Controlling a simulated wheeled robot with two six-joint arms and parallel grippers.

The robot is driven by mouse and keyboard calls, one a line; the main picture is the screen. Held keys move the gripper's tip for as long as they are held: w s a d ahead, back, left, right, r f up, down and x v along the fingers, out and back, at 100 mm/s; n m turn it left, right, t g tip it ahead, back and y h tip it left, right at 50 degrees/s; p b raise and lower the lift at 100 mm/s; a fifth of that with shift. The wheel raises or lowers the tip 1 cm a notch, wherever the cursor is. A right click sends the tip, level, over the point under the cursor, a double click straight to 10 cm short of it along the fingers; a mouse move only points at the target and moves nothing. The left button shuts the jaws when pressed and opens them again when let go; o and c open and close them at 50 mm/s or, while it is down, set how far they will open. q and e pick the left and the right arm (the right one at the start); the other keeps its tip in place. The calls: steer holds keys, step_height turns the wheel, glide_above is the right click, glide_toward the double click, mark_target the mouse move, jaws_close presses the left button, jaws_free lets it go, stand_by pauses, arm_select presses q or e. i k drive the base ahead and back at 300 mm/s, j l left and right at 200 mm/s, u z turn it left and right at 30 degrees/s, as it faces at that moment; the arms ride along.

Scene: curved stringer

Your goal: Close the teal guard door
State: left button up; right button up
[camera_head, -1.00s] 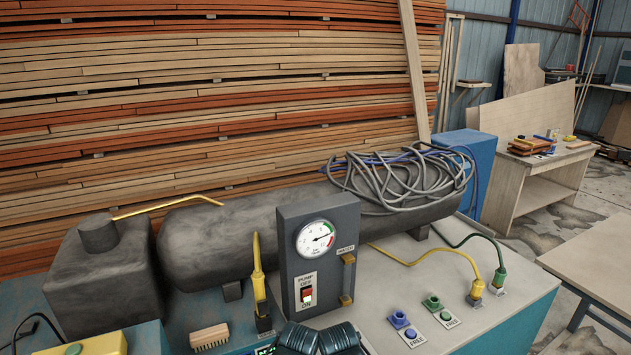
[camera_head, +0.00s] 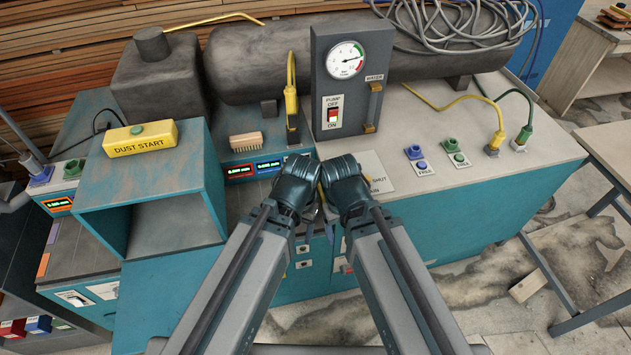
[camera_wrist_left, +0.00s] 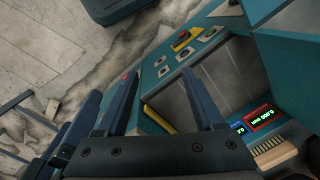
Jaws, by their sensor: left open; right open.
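A teal box-shaped housing (camera_head: 207,175) stands at the left of the head view, with its front open onto a grey inside. No separate door leaf is clear there, so I cannot tell which teal panel is the guard door. My left gripper (camera_head: 297,187) and right gripper (camera_head: 345,187) are side by side, to the right of the housing and in front of the pump panel; their fingertips are hidden from the head. In the left wrist view my left gripper (camera_wrist_left: 163,98) has its fingers apart with nothing between them. Beyond them are a grey recess and a yellow bar (camera_wrist_left: 159,118).
A brush (camera_head: 246,140), a yellow plug (camera_head: 291,100) and the pump panel (camera_head: 351,80) stand behind my grippers. A table (camera_head: 610,145) is at the right; floor shows between it and the bench.

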mark_target(155, 294)
steer(key=k+l+u, duration=0.65)
steer(key=k, duration=0.2)
